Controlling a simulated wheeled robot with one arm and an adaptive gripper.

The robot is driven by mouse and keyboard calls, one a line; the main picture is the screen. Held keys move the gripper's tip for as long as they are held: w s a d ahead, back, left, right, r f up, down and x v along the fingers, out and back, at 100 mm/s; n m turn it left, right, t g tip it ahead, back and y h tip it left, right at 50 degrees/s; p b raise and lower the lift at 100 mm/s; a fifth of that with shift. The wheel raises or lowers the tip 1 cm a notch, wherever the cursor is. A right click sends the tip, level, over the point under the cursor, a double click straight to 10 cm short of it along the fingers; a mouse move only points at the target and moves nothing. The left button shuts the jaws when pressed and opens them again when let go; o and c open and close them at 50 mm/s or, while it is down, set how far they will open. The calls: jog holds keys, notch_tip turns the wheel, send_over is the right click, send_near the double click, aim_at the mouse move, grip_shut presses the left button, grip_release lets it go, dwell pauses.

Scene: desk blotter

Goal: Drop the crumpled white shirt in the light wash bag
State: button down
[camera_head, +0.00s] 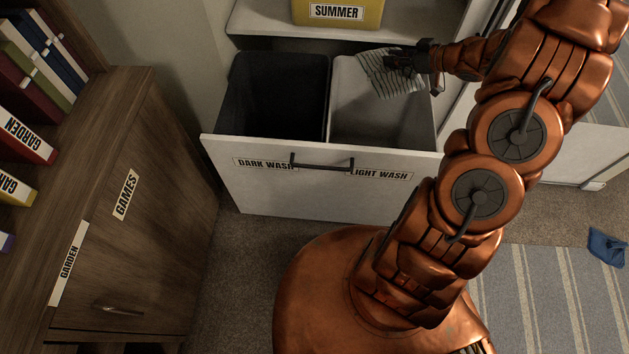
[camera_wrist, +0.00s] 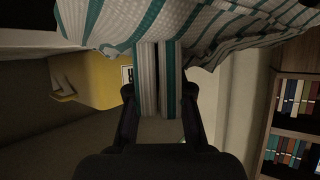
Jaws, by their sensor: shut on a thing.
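My gripper (camera_head: 402,64) is shut on a white cloth with teal stripes (camera_head: 375,72), which hangs crumpled from the fingers. No plain white shirt shows. The striped cloth (camera_wrist: 190,22) fills the top of the wrist view, with a fold pinched between the fingers (camera_wrist: 158,90). The cloth is over the back part of the light grey bag (camera_head: 352,112), behind the LIGHT WASH label. I cannot tell whether its lower edge touches the bag. The black bag (camera_head: 250,90) behind the DARK WASH label is on the left, its inside dark.
Both bags sit in a pulled-out white drawer (camera_head: 310,190) with a dark handle. A yellow SUMMER box (camera_head: 340,14) stands on the shelf above. A wooden cabinet (camera_head: 140,210) is at left. A blue cloth (camera_head: 607,246) lies on the floor by a striped rug (camera_head: 540,300).

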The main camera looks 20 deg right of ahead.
aim_at(416, 77)
jog(key=shift+s+d+f+b, duration=0.1)
jog(key=shift+s+f+b, duration=0.15)
jog(key=shift+f, duration=0.3)
notch_tip(416, 77, down, 5)
jog(key=b, duration=0.6)
jog(key=shift+w+f, duration=0.1)
jog(key=shift+f, duration=0.05)
jog(key=c, duration=1)
grip_release()
jog(key=shift+v, duration=6)
